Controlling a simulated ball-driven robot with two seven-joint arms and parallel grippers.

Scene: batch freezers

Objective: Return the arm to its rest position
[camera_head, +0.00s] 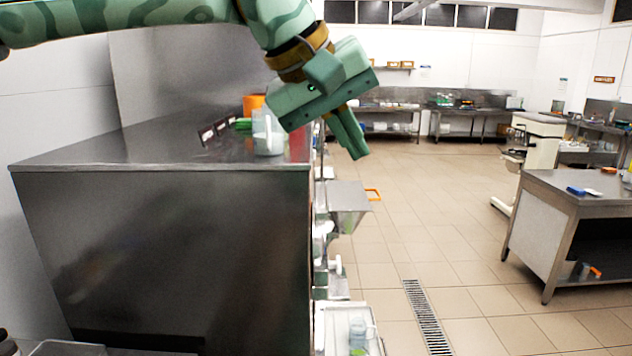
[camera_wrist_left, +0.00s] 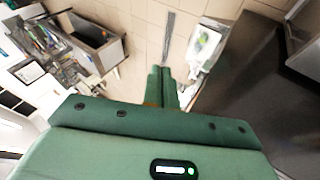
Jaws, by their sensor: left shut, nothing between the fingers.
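My left arm (camera_head: 130,14) comes in from the upper left of the head view, above the steel machine top. My left gripper (camera_head: 352,134) is shut and empty, hanging in the air beyond the machine's right edge and pointing down to the right. In the left wrist view its two green fingers (camera_wrist_left: 160,86) lie together over the tiled floor. My right gripper does not show in either view.
A big steel machine (camera_head: 170,245) fills the left. A clear jug (camera_head: 267,132) and an orange container (camera_head: 254,104) stand on its top. A steel table (camera_head: 575,190) stands at right. The tiled floor (camera_head: 430,215) between is open, with a drain (camera_head: 427,318).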

